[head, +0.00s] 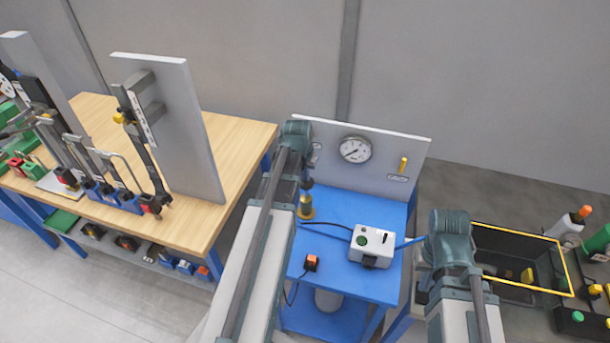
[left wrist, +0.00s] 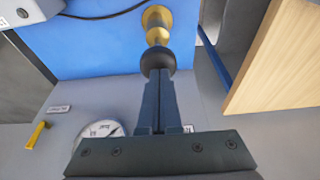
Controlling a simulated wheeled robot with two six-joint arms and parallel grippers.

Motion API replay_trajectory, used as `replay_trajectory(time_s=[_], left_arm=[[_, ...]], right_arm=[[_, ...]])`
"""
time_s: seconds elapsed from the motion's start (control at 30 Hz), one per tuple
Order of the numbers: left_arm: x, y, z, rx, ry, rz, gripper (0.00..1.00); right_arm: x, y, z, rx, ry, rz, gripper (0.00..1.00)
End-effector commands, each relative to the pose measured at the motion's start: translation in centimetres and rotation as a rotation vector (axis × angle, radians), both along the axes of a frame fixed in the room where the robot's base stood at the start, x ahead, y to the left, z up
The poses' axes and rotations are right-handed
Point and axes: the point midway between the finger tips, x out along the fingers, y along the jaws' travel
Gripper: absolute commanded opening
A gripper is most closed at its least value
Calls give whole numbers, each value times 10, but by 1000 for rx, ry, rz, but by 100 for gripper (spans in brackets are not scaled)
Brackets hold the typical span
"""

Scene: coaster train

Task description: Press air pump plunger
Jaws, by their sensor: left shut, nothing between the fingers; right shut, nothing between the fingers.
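The air pump stands on the blue table (head: 340,210). Its brass body (head: 306,207) shows beside my left arm in the head view. In the left wrist view, the brass pump (left wrist: 156,22) has a round black plunger knob (left wrist: 158,60) on top. My left gripper (left wrist: 158,72) is shut and empty, with its fingertips right at the knob and lined up with it. I cannot tell whether they press on it. In the head view, my left arm hides most of that gripper. My right gripper is hidden behind its own wrist at the right.
A pressure gauge (head: 355,149) and a yellow lever (head: 403,164) are on the grey panel behind the pump. A white control box (head: 372,245) and an orange-topped switch (head: 311,263) are on the blue table. A wooden workbench (head: 235,140) stands left, a yellow-rimmed black bin (head: 520,288) right.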

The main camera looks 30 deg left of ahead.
Motion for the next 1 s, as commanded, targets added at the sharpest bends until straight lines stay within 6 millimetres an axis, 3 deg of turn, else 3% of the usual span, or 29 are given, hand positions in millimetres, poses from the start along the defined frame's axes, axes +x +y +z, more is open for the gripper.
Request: replay_trajectory(time_s=[0.37,0.8,1.0], left_arm=[[0,0,-2,0,0,0,0],[0,0,-56,0,1,0,0],[-1,-1,-57,-2,3,0,0]], right_arm=[[0,0,-3,0,0,1,0],[0,0,-55,-2,0,8,0],[0,0,-57,-2,0,8,0]])
